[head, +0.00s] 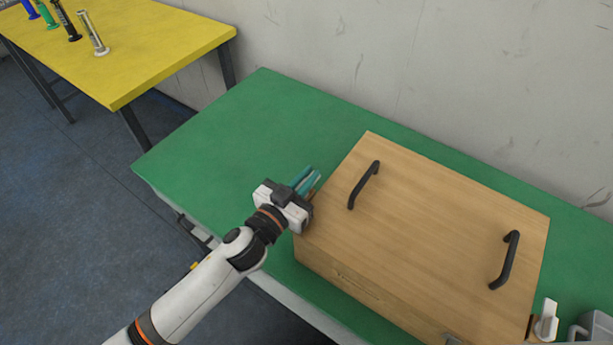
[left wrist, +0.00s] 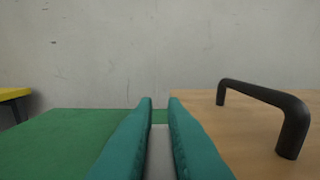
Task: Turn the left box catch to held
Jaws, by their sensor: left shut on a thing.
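The wooden box (head: 435,215) stands closed on the green table, with two black handles on its lid. My left gripper (head: 307,181) is at the box's left side, its teal fingers close to the lid's left edge. It is shut on a pale grey piece, the left box catch (left wrist: 160,155), which shows between the fingers in the left wrist view (left wrist: 160,125). In the head view the catch is mostly hidden by the gripper, so its turn cannot be told. A white lever (head: 547,318), the right box catch, stands upright at the box's right side.
The near lid handle (left wrist: 270,105) rises just right of my left fingers. The green table (head: 250,115) is clear to the left and behind the box. A grey object (head: 594,327) is cut off at lower right. A yellow table (head: 140,50) with several upright items stands far left.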

